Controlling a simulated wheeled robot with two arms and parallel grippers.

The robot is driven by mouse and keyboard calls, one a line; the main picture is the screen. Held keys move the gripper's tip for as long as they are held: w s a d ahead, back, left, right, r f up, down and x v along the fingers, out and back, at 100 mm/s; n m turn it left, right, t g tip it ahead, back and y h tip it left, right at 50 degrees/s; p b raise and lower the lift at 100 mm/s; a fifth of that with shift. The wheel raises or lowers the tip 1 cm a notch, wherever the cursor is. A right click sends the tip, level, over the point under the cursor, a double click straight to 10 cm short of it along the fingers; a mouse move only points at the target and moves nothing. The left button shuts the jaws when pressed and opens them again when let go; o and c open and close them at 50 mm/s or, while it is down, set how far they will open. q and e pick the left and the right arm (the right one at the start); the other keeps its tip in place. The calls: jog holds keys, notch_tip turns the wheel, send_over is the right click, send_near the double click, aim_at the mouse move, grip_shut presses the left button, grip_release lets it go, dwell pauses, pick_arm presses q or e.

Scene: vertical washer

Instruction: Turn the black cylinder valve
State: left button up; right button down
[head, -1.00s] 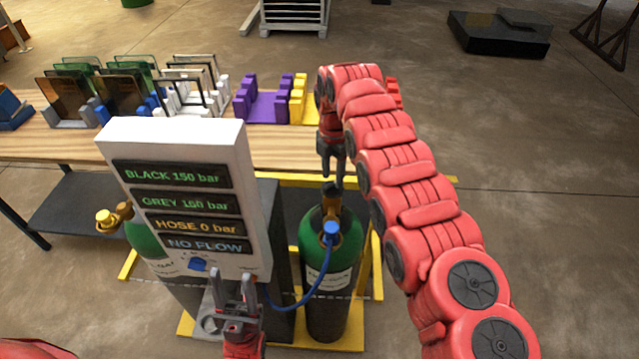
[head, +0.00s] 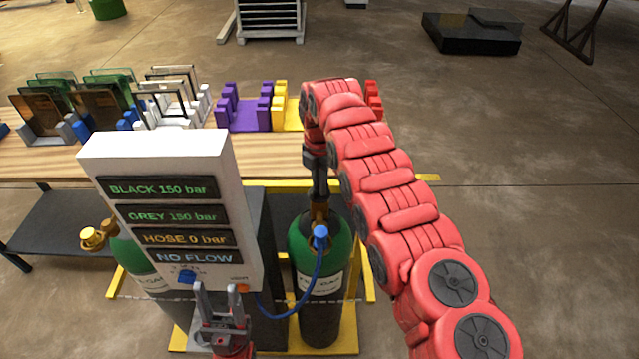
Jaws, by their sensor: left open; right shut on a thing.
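A green and dark gas cylinder (head: 318,300) stands upright at the right of the display panel, with a brass valve body on top. A blue connector (head: 320,233) with a blue hose sits on its front. My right gripper (head: 319,190) comes down from above and is shut on the dark valve knob at the top, which the fingers mostly hide. My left gripper (head: 220,290) is open and empty, fingers up, in front of the panel's lower edge. A second green cylinder (head: 133,258) with a brass-yellow valve (head: 93,238) stands partly hidden behind the panel.
The white panel (head: 160,147) reads BLACK 150 bar, GREY 150 bar, HOSE 0 bar, NO FLOW, with a blue knob (head: 187,277) below. A wooden table (head: 255,152) with coloured racks stands behind. A yellow frame (head: 345,335) surrounds the cylinders.

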jog(key=m+b, duration=0.1)
jog(key=m, duration=0.1)
jog(key=shift+f+m+b, duration=0.1)
jog(key=shift+m+b, duration=0.2)
jog(key=shift+b, duration=0.1)
jog(key=m, duration=0.2)
jog(key=shift+m, duration=0.4)
jog(key=m+b, duration=0.1)
jog(key=m, duration=1.1)
jog(key=shift+m, duration=0.4)
jog(key=c, duration=0.9)
grip_release()
jog(key=shift+r, duration=0.2)
